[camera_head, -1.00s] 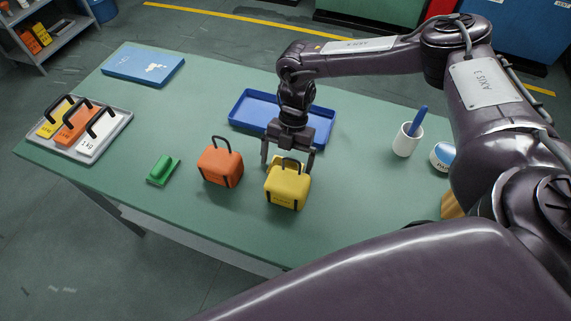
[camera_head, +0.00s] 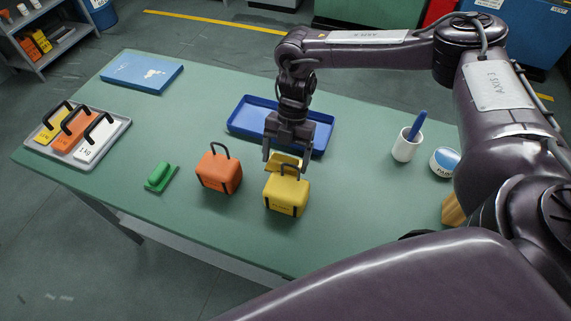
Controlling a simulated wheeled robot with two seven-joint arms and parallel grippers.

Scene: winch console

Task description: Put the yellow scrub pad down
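A yellow scrub pad (camera_head: 285,159) shows between the fingers of my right gripper (camera_head: 286,160), just behind a yellow box-shaped weight. The weight hides its lower part. I cannot tell whether the fingers press on the pad or whether it touches the table. The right gripper points down, its fingers apart on either side of the pad. My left gripper is not in view. The green table (camera_head: 225,240) lies below.
The yellow weight (camera_head: 286,195) with a black handle stands close in front of the gripper; an orange weight (camera_head: 218,174) and a green scrub pad (camera_head: 161,177) are left of it. A blue tray (camera_head: 240,125) lies behind. A white cup (camera_head: 406,147) stands right.

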